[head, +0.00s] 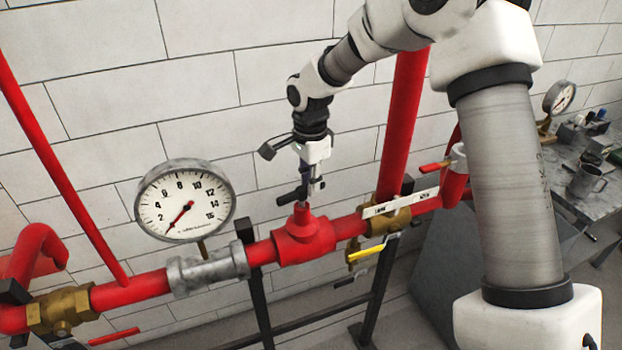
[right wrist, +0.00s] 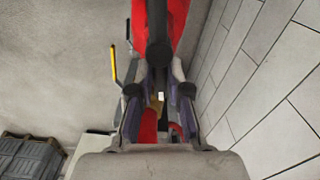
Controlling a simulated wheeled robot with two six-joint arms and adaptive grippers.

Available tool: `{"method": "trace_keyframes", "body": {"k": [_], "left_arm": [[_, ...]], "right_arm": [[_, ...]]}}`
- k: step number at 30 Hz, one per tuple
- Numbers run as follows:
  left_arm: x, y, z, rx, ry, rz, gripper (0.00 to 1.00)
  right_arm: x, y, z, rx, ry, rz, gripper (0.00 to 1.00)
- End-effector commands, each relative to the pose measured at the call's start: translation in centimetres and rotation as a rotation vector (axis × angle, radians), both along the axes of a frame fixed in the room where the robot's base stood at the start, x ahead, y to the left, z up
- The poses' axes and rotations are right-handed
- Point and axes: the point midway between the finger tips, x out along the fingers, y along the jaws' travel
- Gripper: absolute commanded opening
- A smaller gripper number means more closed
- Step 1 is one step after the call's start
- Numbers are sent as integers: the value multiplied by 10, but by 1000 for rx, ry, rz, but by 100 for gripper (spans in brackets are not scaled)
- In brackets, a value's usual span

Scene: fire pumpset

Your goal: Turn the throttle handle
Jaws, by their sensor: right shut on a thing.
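The throttle handle appears to be the dark bar (head: 287,198) on the stem above the red pipe fitting (head: 303,240). My right gripper (head: 308,187) points down over this fitting, its fingers closed around the handle at the top of the stem. In the right wrist view, the dark round end of the handle (right wrist: 158,52) shows in front of the fingers, and my right gripper (right wrist: 160,92) has a finger on each side of it. The fingers hide part of the handle and stem. My left gripper is not in view.
A round pressure gauge (head: 186,202) stands left of the fitting. A yellow lever (head: 368,254) hangs to its right, near a brass valve (head: 388,220). A red upright pipe (head: 404,125) rises behind my arm. A cluttered table (head: 570,195) is at right.

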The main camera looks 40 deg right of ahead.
Motion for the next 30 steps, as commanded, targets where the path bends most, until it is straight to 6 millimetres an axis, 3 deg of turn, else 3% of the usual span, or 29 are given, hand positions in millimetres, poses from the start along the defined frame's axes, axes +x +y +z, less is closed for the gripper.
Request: {"method": "trace_keyframes", "body": {"k": [18,30], "left_arm": [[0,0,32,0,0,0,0],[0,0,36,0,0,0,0]], "right_arm": [[9,2,1,0,4,479,0],[11,3,-1,0,4,594,0]]}}
